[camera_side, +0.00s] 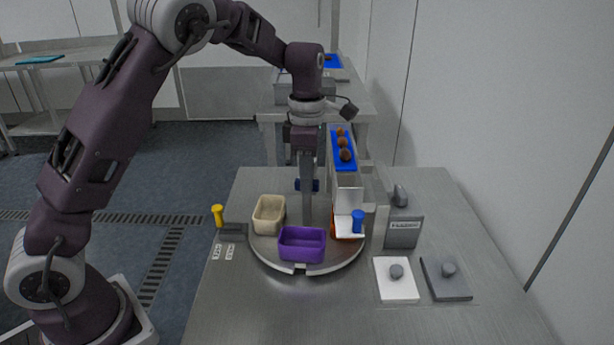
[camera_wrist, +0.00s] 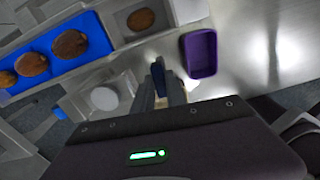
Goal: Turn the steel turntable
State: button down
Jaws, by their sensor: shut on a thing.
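The round steel turntable (camera_side: 271,259) lies on the steel table and carries a beige bin (camera_side: 268,216) at the left and a purple bin (camera_side: 302,244) at the front. An orange bin (camera_side: 344,229) at the right is partly hidden by the chute's white lip. My gripper (camera_side: 306,222) points straight down at the middle of the turntable, between the bins. It is shut at the centre of the turntable, but what is between the fingers is mostly hidden. In the wrist view the fingertips (camera_wrist: 165,77) meet over a dark blue part, left of the purple bin (camera_wrist: 201,52).
A chute with a blue tray (camera_side: 335,148) of several brown dates stands behind right. A blue-topped knob (camera_side: 357,219) is close to my fingers' right. A yellow knob (camera_side: 217,214) stands at left. A white plate (camera_side: 396,287) and a grey plate (camera_side: 437,287) lie front right.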

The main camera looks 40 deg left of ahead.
jog(key=shift+r+n, duration=0.1)
jog(key=shift+n, duration=0.5)
dwell(0.3)
jog(key=c, duration=1.4)
grip_release()
jog(key=shift+o, duration=0.2)
notch_tip(320, 180, up, 7)
jog(key=shift+f, duration=0.1)
